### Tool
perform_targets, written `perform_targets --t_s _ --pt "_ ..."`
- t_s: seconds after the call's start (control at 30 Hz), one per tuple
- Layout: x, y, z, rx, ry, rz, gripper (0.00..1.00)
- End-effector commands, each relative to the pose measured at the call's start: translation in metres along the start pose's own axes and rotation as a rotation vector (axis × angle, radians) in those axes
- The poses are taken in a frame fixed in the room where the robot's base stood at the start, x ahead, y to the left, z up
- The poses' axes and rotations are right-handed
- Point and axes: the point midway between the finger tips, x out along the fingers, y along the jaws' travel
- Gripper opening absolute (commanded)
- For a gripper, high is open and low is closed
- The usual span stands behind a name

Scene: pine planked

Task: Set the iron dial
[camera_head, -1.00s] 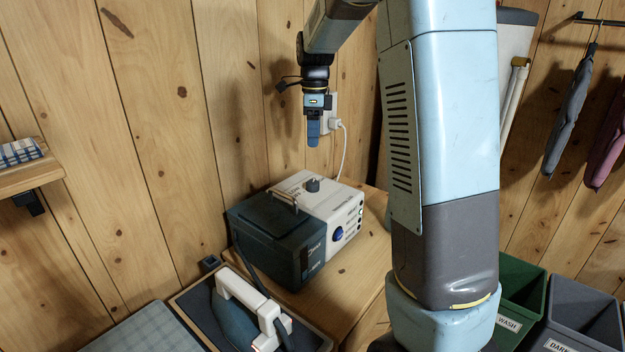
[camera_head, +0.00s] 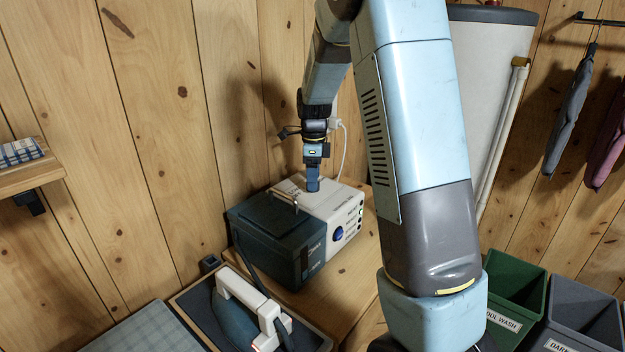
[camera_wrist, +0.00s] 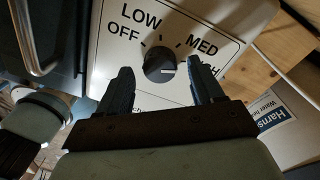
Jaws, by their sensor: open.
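The iron dial is a dark round knob (camera_wrist: 159,64) on a white panel marked OFF, LOW, MED and a partly hidden word ending in "CH" or "GH". A pale mark on the knob faces right, toward that last word. The panel is the top of the white box (camera_head: 340,205) of the steam station. My gripper (camera_wrist: 156,75) is open, one finger on either side of the knob in the wrist view. I cannot tell whether the fingers touch it. In the head view my gripper (camera_head: 312,187) points down over the white box and hides the knob.
A dark tank (camera_head: 262,232) with a metal handle adjoins the white box. The iron (camera_head: 240,308) rests in front on its tray, its cord rising beside the tank. A white plug and cable (camera_head: 342,150) are on the wall behind. Bins (camera_head: 512,300) stand at right.

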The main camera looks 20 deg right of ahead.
Motion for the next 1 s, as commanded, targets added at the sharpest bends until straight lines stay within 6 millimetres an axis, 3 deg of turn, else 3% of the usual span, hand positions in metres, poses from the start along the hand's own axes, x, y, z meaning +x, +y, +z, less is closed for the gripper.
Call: perform_targets --t_s 0.43,1.0 --pt "0.0101 0.0001 -0.0004 0.001 0.0 0.0 0.67" --pt "0.0099 0.0002 -0.0005 0.001 0.0 0.001 0.12"
